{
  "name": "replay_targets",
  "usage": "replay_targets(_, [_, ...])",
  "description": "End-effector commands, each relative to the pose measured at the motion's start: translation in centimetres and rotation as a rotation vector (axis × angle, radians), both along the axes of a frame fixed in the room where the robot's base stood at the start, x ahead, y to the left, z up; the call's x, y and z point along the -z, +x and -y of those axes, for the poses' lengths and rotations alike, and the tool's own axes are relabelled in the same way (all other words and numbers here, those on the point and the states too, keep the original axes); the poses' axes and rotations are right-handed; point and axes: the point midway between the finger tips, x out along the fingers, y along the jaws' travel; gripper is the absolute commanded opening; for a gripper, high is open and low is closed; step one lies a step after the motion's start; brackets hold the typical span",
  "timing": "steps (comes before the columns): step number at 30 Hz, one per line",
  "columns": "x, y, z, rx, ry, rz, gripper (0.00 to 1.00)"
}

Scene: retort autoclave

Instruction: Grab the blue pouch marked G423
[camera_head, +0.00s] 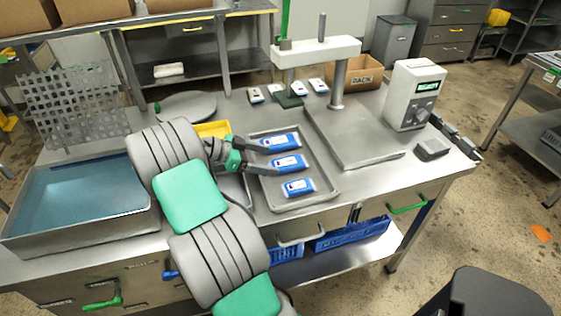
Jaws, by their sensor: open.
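Several blue pouches with white labels lie in a row in a grey metal tray (326,205): a far pouch (280,143), a middle pouch (290,163) and a near pouch (298,187). The label print is too small to read, so I cannot tell which one is G423. My gripper (264,158) is open at the left side of the tray. Its fingers point right, toward the far and middle pouches, with their tips close to the left ends of these. I cannot tell whether they touch. My arm hides part of the tray's left side.
A water-filled basin (80,198) stands at the left and a perforated rack (70,105) behind it. A press stand (337,75) rises behind the tray, with several small pouches (256,95) near it. A white device (413,95) stands at the right.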

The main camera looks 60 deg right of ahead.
Motion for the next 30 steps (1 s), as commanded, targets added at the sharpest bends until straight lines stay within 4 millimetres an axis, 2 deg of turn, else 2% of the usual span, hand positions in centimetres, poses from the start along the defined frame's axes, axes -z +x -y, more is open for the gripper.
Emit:
replay_targets(12, [2.8, -3.8, 4.3, -0.002, 0.005, -0.001, 0.80])
replay_targets(20, [3.2, -4.0, 4.5, -0.006, 0.005, 0.001, 0.79])
replay_targets(30, [3.1, -3.9, 4.5, -0.006, 0.005, 0.001, 0.51])
